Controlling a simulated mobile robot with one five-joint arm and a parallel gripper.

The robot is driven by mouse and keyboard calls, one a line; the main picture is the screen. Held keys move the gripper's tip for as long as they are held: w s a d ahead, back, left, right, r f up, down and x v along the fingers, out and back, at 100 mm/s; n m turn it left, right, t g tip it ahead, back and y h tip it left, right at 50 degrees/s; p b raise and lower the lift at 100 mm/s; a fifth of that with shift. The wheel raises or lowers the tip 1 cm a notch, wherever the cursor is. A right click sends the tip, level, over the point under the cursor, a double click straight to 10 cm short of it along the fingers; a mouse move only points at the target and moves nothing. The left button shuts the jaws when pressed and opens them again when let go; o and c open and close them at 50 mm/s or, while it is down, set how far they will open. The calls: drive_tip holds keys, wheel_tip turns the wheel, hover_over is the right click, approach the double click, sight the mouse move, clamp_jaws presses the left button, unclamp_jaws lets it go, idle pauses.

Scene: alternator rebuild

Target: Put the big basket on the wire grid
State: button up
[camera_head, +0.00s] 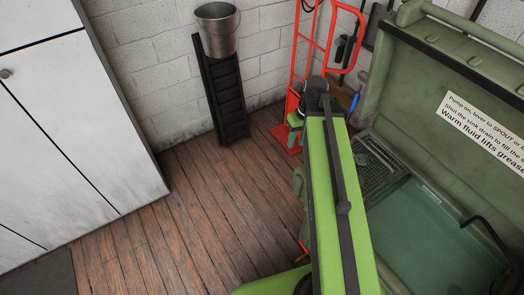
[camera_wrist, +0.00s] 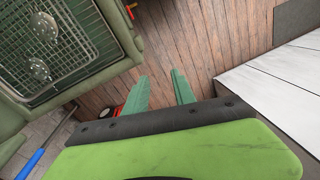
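The wire grid (camera_wrist: 68,52) sits inside the green washer at the upper left of the wrist view. Two small perforated metal pieces (camera_wrist: 40,70) lie on or in it. It also shows in the head view as dark mesh (camera_head: 372,168) at the left end of the sink, partly hidden by my arm. I cannot make out a big basket for certain in either view. My gripper (camera_wrist: 160,90) is open, with two green fingers apart and bare floor between them. It is to the right of the washer in the wrist view.
The green parts washer (camera_head: 425,235) has an open lid with a sign. A red hand truck (camera_head: 301,80) and a metal bucket (camera_head: 218,32) on a black stand (camera_head: 224,98) are by the block wall. White cabinets (camera_head: 75,120) stand left. The wooden floor (camera_head: 190,215) between is clear.

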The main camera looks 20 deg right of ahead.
drive_tip(key=s+a+m+h, duration=0.1)
drive_tip(key=a, duration=1.3)
drive_tip(key=shift+s+a+h, duration=0.15)
drive_tip(key=shift+s+h, duration=0.1)
drive_tip(key=shift+h, duration=0.05)
drive_tip(key=shift+f, duration=0.1)
wheel_tip(320, 180, down, 9)
drive_tip(key=b, duration=0.8)
drive_tip(key=shift+b, duration=0.4)
drive_tip(key=shift+w, duration=0.1)
